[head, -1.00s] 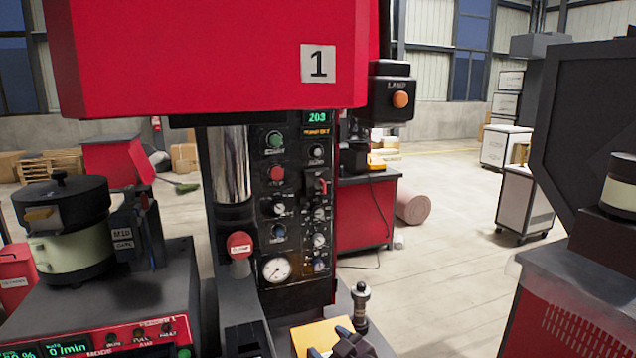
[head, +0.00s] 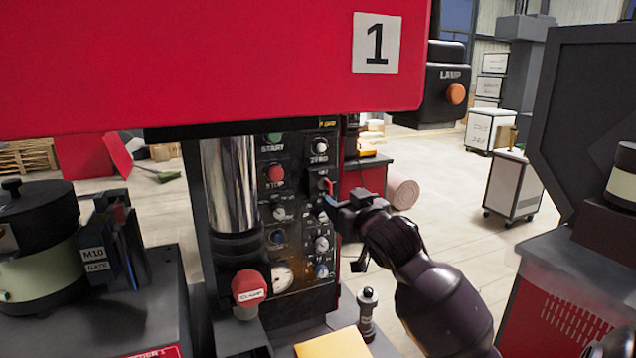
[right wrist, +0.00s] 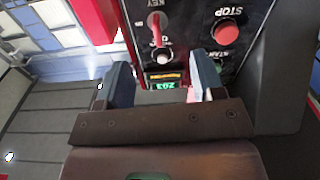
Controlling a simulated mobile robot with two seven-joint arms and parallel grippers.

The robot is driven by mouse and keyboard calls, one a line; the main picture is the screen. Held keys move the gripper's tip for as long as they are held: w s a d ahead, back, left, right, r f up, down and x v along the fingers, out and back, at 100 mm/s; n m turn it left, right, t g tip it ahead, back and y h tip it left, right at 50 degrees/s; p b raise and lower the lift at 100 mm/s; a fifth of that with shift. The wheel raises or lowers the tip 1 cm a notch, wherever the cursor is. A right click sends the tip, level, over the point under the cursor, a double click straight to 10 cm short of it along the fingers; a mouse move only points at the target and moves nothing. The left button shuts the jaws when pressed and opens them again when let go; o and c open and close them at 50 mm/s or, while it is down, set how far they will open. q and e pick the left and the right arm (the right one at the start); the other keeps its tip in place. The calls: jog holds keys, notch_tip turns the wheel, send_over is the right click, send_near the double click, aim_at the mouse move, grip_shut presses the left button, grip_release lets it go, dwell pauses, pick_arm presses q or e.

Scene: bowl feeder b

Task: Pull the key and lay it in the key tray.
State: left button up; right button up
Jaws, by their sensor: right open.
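The key (head: 325,184) with its red tag sits in the switch on the black control panel (head: 265,205), below the ZERO knob. In the right wrist view the key (right wrist: 157,28) shows with its red tag, beyond the fingertips and between their lines. My right gripper (head: 342,228) is open, just right of the panel and close to the key but apart from it. It is empty in the right wrist view (right wrist: 158,72). I cannot make out the key tray. My left gripper is not in view.
The red CLAMP knob (head: 249,290) sticks out at the panel's lower left. A dark upright post (head: 367,315) stands below my right gripper, beside a yellow surface (head: 333,345). The LAMP box (head: 443,85) hangs above.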

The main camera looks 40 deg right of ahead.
aim_at(331, 190)
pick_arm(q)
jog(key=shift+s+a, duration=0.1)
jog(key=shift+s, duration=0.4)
pick_arm(e)
jog(key=shift+m, duration=0.3)
jog(key=shift+x, duration=4)
jog(key=shift+d+f, duration=0.1)
grip_shut()
jog(key=shift+s, duration=0.1)
jog(key=shift+v, duration=2.9)
